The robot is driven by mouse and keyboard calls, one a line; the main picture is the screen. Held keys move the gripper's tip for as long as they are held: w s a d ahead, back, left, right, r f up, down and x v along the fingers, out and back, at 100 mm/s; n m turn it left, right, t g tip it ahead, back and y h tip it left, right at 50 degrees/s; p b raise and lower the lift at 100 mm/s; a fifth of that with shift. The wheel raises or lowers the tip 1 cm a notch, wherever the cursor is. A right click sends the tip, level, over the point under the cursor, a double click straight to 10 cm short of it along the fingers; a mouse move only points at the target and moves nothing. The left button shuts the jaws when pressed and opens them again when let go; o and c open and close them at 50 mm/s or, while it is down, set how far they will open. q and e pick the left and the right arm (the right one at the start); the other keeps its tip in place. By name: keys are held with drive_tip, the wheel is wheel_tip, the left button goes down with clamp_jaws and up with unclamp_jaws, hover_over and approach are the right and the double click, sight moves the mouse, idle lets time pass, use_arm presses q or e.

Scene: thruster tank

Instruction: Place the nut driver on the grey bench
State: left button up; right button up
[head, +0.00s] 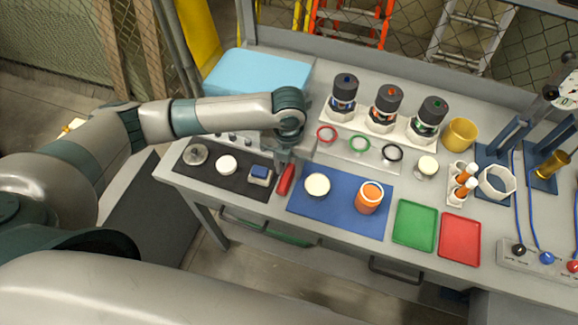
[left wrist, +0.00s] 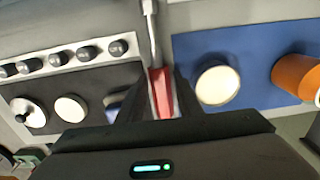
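The nut driver has a red handle (head: 286,179) and lies at the front of the grey bench (head: 330,79), on the bare strip between the black and blue mats. In the left wrist view the red handle (left wrist: 162,95) sits between my fingers, with its metal shaft (left wrist: 151,30) pointing to the bench's back. My left gripper (head: 286,160) points down over the handle, its fingers on either side. A thin pale gap shows beside the handle, so the fingers look open around it. My right gripper is not in view.
The black mat (head: 205,175) holds a metal disc, a white round piece and a blue block. The blue mat (head: 335,208) holds a white-topped jar (head: 317,185) and an orange jar (head: 369,197). Green (head: 415,225) and red (head: 460,239) trays lie right. Thrusters stand behind.

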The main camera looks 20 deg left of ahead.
sight(289, 170)
use_arm(q)
drive_tip(key=shift+o, duration=0.5)
drive_tip(key=shift+r, duration=0.1)
drive_tip(key=shift+r, duration=0.5)
wheel_tip(289, 170, up, 11)
drive_tip(key=b, duration=0.4)
drive_tip(key=shift+s, duration=0.1)
